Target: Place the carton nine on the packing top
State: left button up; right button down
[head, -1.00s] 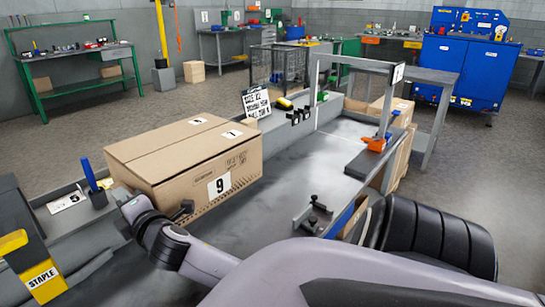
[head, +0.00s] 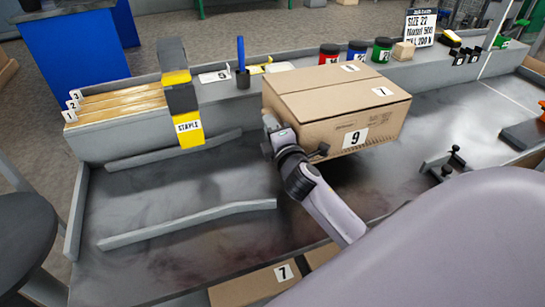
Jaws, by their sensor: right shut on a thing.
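Carton nine (head: 335,105) is a closed brown cardboard box with a 9 label on its front face. In the head view it is above the grey bench top (head: 180,195), right of the stapler post, with a dark shadow under it. My right gripper (head: 296,142) is shut on the carton at its lower left front corner. Part of the jaws is hidden against the box. The carton looks about level. Which part of the bench is the packing top is not labelled. My left gripper is out of view.
Two low grey rails (head: 187,224) lie on the bench at left, with clear room between them. A yellow STAPLE post (head: 188,130) and file slots (head: 120,103) stand behind. Jars (head: 357,52) line the back ledge. A clamp (head: 447,163) is at right. A carton labelled 7 (head: 250,288) sits below the front edge.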

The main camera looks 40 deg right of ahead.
notch_tip(320, 180, down, 7)
jog(key=b, duration=0.3)
jog(key=shift+f+b, duration=0.3)
jog(key=shift+b, duration=0.1)
jog(key=shift+r, duration=0.1)
jog(key=c, duration=1.1)
grip_release()
jog(key=shift+s, duration=0.1)
